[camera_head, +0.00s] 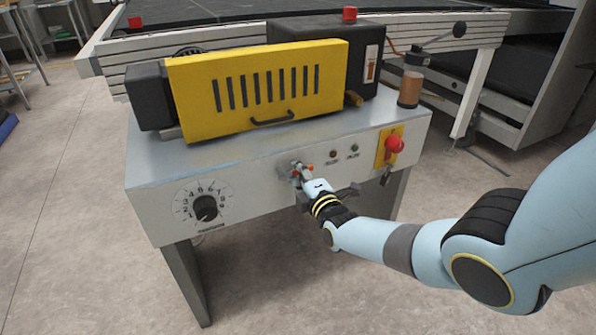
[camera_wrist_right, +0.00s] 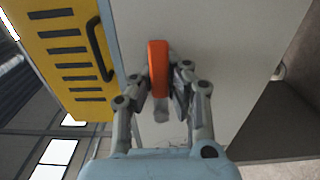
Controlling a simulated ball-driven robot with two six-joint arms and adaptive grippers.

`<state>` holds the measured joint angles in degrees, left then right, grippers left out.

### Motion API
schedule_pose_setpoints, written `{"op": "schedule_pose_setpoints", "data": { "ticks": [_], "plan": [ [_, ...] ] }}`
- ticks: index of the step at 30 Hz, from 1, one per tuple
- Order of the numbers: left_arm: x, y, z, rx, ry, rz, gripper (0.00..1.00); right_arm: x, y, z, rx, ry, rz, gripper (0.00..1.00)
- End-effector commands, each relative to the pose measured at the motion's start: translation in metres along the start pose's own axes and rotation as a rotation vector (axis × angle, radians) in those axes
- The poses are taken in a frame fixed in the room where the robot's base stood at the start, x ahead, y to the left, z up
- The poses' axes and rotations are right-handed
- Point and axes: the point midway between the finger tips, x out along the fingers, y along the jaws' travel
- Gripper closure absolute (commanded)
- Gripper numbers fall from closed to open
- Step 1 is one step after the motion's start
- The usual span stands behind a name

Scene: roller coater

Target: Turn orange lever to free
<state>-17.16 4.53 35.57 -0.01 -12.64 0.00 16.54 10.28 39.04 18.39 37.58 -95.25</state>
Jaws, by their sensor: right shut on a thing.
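The orange lever (camera_wrist_right: 158,62) is on the light grey front panel of the roller coater (camera_head: 265,175). In the right wrist view it stands between the fingertips of my right gripper (camera_wrist_right: 160,90), which is shut on it. In the head view my right gripper (camera_head: 303,175) reaches the panel's middle, and only small orange bits of the lever show there. The gripper hides most of the lever and any markings near it. My left gripper is not in view.
A black dial (camera_head: 205,208) is at the panel's left. A red stop button (camera_head: 394,145) on a yellow plate is at its right, with small indicators (camera_head: 333,154) between. A yellow vented cover (camera_head: 258,88) sits above. Open floor lies in front.

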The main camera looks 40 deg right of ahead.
Motion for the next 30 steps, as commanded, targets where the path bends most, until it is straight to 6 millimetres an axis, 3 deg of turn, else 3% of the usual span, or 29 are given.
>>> {"op": "schedule_pose_setpoints", "data": {
  "ticks": [8,9,16,25,30],
  "plan": [
    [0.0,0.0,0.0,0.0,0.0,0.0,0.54,-0.004,-0.006,-0.001,-0.008,0.002,-0.011,1.0],
    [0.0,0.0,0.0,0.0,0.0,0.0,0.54,-0.004,-0.006,-0.001,-0.008,0.002,-0.011,0.91],
    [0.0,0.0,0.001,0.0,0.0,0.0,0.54,-0.003,-0.003,0.0,-0.005,0.001,-0.007,0.61],
    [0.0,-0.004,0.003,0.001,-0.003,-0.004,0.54,-0.003,-0.002,0.0,-0.004,0.001,-0.003,0.61],
    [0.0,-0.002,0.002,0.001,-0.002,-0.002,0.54,-0.019,-0.003,0.0,-0.004,0.001,-0.003,0.61]
  ]
}}
